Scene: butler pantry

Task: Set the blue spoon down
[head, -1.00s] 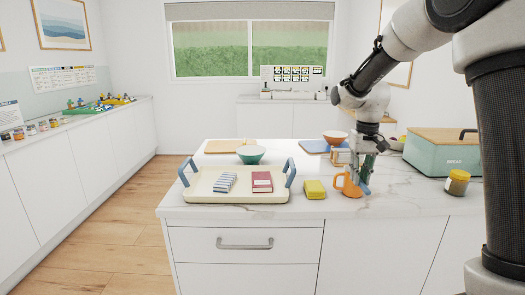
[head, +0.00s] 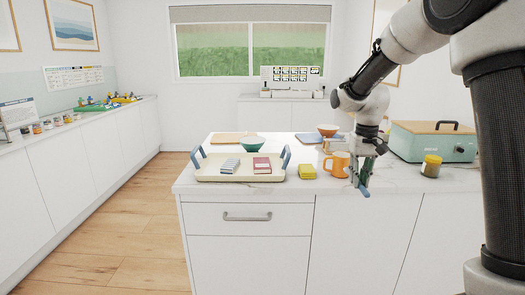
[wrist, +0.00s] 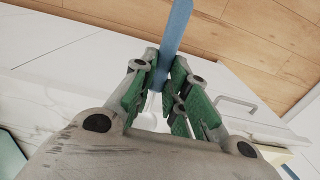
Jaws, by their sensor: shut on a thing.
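My gripper (head: 366,176) is shut on the blue spoon (head: 364,190), at the counter's front edge. In the wrist view the spoon (wrist: 176,32) stands between the green-padded fingers (wrist: 165,85). Its visible blue part points away from the gripper, past the cabinet front toward the floor. The part inside the fingers is mostly hidden. I cannot tell whether the spoon touches the counter (head: 410,184). An orange mug (head: 336,165) stands just left of the gripper.
A yellow-lidded jar (head: 431,167) and a teal box (head: 431,143) stand to the right. Bare counter lies between gripper and jar.

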